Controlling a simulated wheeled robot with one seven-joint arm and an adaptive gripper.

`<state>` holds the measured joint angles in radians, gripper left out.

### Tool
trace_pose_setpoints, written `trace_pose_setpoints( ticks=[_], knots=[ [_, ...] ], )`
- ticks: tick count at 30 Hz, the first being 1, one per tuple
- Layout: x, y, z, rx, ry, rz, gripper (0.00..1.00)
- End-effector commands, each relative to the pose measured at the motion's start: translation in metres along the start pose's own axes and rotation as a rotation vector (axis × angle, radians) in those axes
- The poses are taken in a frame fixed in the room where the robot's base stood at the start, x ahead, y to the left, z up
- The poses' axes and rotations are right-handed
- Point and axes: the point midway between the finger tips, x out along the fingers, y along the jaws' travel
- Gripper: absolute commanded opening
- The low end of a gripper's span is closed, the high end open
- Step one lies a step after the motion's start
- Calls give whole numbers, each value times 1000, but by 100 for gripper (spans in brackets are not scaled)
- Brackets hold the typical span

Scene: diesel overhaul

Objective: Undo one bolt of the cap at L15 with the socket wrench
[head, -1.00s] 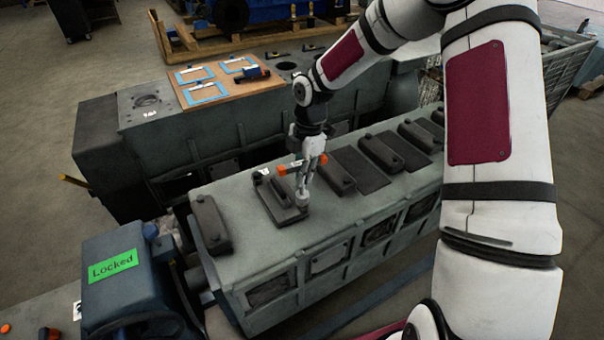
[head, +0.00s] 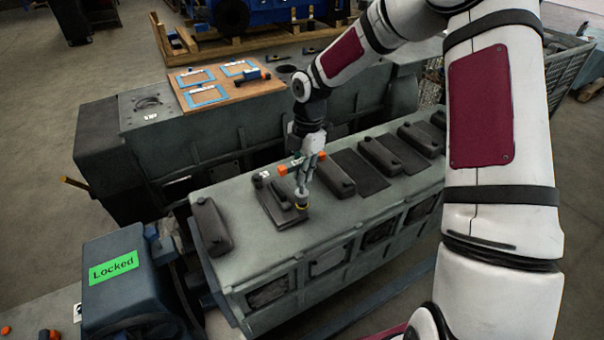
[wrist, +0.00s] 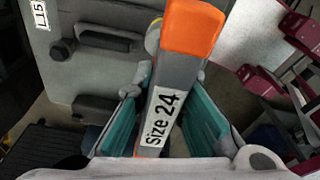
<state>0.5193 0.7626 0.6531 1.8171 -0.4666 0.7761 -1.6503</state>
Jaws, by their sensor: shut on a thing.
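The socket wrench, grey with orange ends (head: 284,170) and labelled "Size 24" in the wrist view (wrist: 160,118), is clamped in my gripper (head: 304,175). Its teal finger pads show on both sides of the wrench in the wrist view (wrist: 160,125). The socket (head: 302,198) points down at the right front corner of the cap (head: 273,208), a dark plate with a raised bar. I cannot tell whether the socket is seated on a bolt there. The label L15 (wrist: 40,14) shows at the upper left of the wrist view; the bolt itself is hidden.
More dark covers (head: 335,177) line the engine block top (head: 250,245) on both sides. Behind is another grey block with a wooden board (head: 225,97) holding blue frames and a tool. A blue unit marked "Locked" (head: 113,267) stands at the front left.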

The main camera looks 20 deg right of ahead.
Motion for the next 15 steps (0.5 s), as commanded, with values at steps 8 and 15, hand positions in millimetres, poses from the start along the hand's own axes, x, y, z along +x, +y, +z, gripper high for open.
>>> trace_pose_setpoints(
  ticks=[8,15],
  knots=[
    [-2,-1,0,271,-5,33,0],
    [-2,-1,0,498,-8,60,0]
  ],
)
